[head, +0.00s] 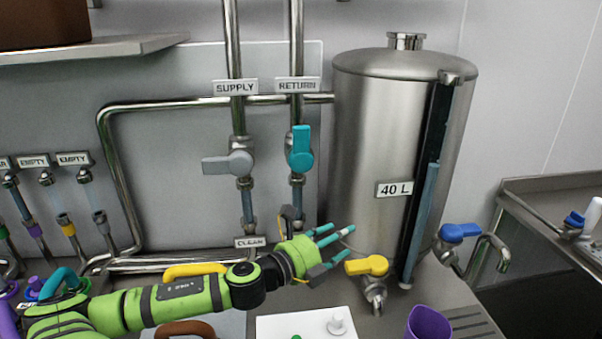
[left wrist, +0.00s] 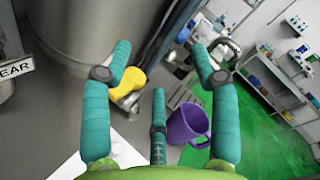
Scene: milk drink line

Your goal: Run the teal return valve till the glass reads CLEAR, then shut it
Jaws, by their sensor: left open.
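The teal return valve handle (head: 301,150) stands upright, in line with its pipe under the RETURN label (head: 297,85). Bluish glass sections show below it (head: 297,194) and below the grey SUPPLY valve (head: 249,203), whose handle (head: 228,163) points left across its pipe. A sign reading CLEAR (head: 250,242) sits at the foot of the supply pipe; its last letters show in the left wrist view (left wrist: 15,68). My left gripper (head: 335,248) is open and empty, below and right of the teal handle, apart from it. My right gripper is not in view.
A steel 40 L tank (head: 370,140) stands right of the pipes, with a tall level gauge (head: 420,220). A yellow-handled tap (head: 367,265) is close to my left fingers. A purple mug (head: 428,322) stands at the front. A blue-handled tap (head: 460,232) is right.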

